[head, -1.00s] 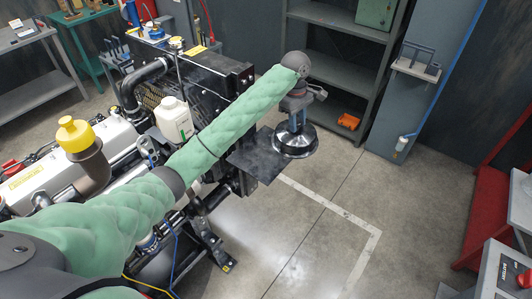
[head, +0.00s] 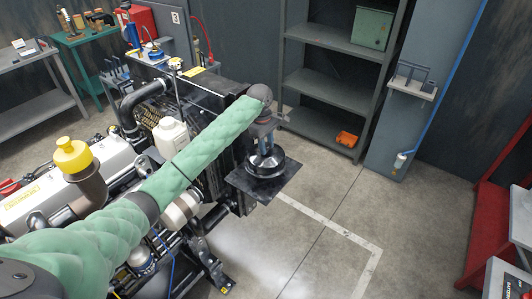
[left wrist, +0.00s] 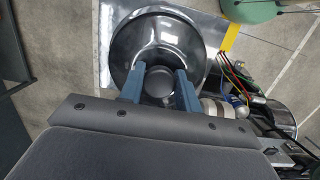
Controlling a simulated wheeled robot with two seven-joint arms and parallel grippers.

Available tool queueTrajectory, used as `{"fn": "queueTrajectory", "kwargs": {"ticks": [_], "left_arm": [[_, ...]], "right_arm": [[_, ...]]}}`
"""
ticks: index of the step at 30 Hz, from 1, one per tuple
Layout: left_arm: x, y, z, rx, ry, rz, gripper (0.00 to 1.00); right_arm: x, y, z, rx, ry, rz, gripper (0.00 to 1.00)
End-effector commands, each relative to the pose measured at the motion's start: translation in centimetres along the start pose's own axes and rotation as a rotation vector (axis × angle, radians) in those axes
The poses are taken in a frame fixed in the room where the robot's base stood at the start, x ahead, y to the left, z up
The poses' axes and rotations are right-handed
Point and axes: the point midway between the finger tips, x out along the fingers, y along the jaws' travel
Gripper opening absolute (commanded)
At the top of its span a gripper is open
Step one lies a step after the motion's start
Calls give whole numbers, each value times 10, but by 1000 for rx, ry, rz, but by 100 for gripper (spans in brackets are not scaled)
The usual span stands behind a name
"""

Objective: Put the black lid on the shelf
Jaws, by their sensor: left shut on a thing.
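The black lid (head: 265,165) is a round, shiny dark disc with a central knob. My left gripper (head: 265,143) is shut on its knob from above and holds the lid over a dark flat plate at the engine's end. In the left wrist view, the two blue fingers (left wrist: 158,78) sit on both sides of the knob, and the lid (left wrist: 128,42) shows as a wide ring around them. I cannot tell whether it touches the plate. The grey shelf (head: 325,88) stands behind, its boards apart from the lid. My right gripper is not in view.
The dark plate (head: 285,188) juts from the engine (head: 40,195). The middle boards look empty. Clear floor lies right of the engine.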

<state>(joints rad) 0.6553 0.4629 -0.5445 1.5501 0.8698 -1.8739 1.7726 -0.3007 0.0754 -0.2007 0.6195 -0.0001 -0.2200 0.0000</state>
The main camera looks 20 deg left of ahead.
Motion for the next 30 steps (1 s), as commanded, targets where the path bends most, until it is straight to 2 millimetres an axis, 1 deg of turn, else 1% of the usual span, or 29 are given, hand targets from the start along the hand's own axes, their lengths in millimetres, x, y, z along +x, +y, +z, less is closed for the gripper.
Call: {"fn": "queueTrajectory", "kwargs": {"ticks": [2,5,10,13,18,24,25,28,30], "left_arm": [[1,0,-3,0,0,0,0],[8,0,-4,0,0,-1,0],[29,-1,-7,0,1,-1,0],[38,0,-9,0,1,0,0],[40,0,-9,1,1,1,0],[42,0,-9,1,0,0,0],[43,0,-9,1,0,0,35],[43,0,-9,1,1,0,55],[43,0,-9,1,1,0,55]], "right_arm": [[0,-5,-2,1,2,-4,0],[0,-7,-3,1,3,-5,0],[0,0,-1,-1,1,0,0],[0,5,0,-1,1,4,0],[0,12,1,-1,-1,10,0],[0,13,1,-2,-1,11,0],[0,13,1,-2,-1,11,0],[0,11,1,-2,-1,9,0],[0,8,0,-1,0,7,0]]}}
